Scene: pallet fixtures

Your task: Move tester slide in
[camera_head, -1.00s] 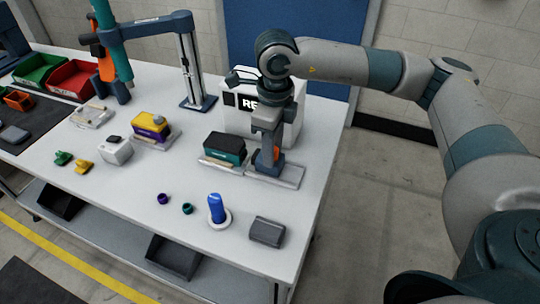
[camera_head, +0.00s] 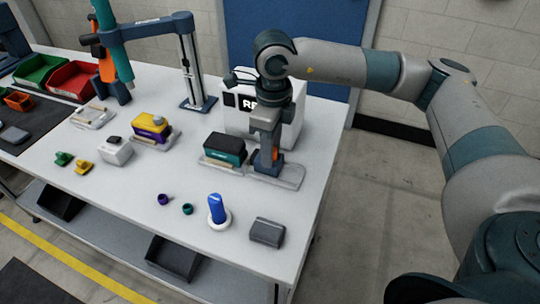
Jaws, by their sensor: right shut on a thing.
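A white tester box (camera_head: 285,118) with "RE" lettering stands at the back right of the table. In front of it lies a flat light-grey slide or plate (camera_head: 290,178). A small orange piece (camera_head: 276,154) shows at the fingers. My left gripper is not in view.
A yellow and purple block (camera_head: 151,127) sits on another fixture to the left. A blue cylinder (camera_head: 216,209) on a white ring and a dark grey box (camera_head: 267,231) stand near the front. Red (camera_head: 73,80) and green (camera_head: 39,68) bins stand far left. The table's right edge is close.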

